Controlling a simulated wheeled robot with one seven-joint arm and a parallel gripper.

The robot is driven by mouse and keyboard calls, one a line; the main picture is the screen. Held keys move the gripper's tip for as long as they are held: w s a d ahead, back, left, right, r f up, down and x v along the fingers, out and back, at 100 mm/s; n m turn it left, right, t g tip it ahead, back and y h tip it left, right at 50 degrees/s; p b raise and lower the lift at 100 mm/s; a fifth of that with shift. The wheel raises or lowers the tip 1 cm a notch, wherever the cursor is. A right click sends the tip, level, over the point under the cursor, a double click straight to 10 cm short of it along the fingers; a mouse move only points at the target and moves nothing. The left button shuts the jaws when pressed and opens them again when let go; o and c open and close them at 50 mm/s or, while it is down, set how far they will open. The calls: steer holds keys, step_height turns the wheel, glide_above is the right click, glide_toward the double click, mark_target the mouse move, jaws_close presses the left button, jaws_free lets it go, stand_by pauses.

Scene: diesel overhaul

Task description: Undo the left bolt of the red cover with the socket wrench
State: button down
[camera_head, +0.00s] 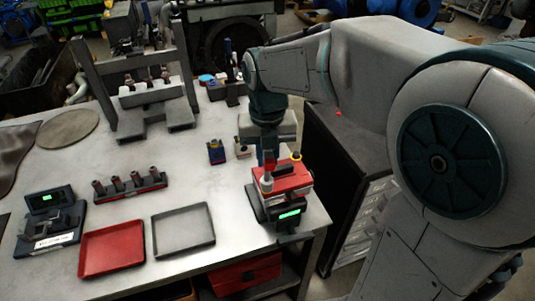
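The red cover (290,183) sits on a dark fixture (268,210) with a green-lit display, at the front right corner of the workbench. My gripper (268,160) points down just above the cover's left side. A pale upright cylinder (266,183) stands under it at the cover's left; I cannot tell if it is part of the socket wrench or of the fixture. A small yellow ring (296,156) shows at the cover's back right. The finger opening is too small to make out, and the left bolt is hidden or too small to see.
A red tray (112,249) and a grey tray (183,230) lie left of the fixture. Behind them is a rack with several upright sockets (130,186). A small device with a green display (50,215) stands far left. A metal frame (140,90) stands at the back.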

steer(key=shift+r, duration=0.75)
steer(key=shift+m, duration=1.9)
steer(key=m, duration=0.4)
steer(key=shift+w, duration=0.15)
steer(key=m, duration=0.4)
steer(key=shift+a, duration=0.1)
steer(key=m, duration=0.4)
steer(key=shift+w+m, duration=0.1)
steer(key=shift+m, duration=0.2)
steer(key=m, duration=0.8)
steer(key=shift+w+m+b, duration=0.15)
steer(key=shift+m+b, duration=0.15)
steer(key=shift+b, duration=0.05)
steer(key=m, duration=0.4)
steer(key=shift+a, duration=0.1)
steer(key=shift+w+m, duration=0.1)
steer(key=shift+m, duration=2)
